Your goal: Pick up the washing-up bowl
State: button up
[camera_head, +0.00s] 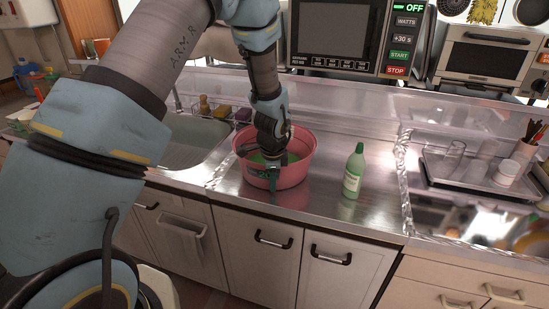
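The washing-up bowl (294,176) is a round pink tub standing on the steel counter, just right of the sink. Something green shows inside it. My gripper (271,172) reaches down over the bowl from above, at its near rim. A teal finger part shows against the outside of the near wall. The other finger is hidden or too small to make out, so I cannot tell whether the gripper is closed on the rim.
A green bottle (353,171) stands on the counter right of the bowl. The sink (190,142) is to the left. A tray (470,180) with glasses and white cups lies at the right. A microwave (345,35) is above and behind. Counter between bowl and bottle is clear.

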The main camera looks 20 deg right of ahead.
grip_shut()
dwell(1.0)
